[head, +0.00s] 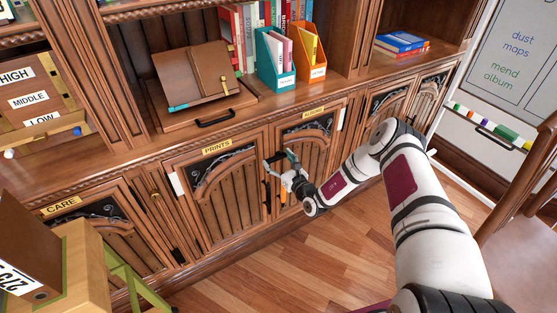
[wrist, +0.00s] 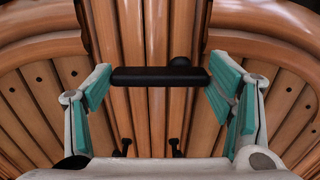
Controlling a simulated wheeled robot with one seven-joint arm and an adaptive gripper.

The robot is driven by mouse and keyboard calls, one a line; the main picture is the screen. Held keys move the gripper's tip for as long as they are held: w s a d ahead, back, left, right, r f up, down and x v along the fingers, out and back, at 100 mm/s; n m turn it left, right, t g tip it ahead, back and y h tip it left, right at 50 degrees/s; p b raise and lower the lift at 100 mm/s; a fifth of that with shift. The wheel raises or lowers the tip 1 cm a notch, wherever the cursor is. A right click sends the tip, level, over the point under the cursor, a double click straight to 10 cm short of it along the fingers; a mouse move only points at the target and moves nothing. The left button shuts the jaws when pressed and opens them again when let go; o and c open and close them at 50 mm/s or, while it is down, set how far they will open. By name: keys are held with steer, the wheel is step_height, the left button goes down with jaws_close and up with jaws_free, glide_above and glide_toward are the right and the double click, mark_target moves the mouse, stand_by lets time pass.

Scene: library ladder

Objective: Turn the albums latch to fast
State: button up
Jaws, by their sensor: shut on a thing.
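The albums latch (wrist: 150,77) shows in the wrist view as a black horizontal bar with a round hub right of its middle, in front of brown slatted wood. My gripper (wrist: 160,80) has its teal-padded fingers at the two ends of this bar and is shut on it. In the head view my gripper (head: 281,168) is at the left side of the albums door (head: 309,150), below a yellow label. The latch is too small to make out there, and its fast mark cannot be read.
The prints door (head: 225,195) is left of my gripper, and the care door (head: 105,235) is farther left. A wooden stand (head: 85,265) is at the lower left. File boxes (head: 277,60) stand on the shelf above. Wooden floor (head: 290,255) is clear in front.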

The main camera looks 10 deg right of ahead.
steer(key=shift+f, duration=0.1)
stand_by(0.4)
steer(key=o, duration=1.2)
steer(key=shift+c, duration=0.2)
steer(key=v, duration=1.2)
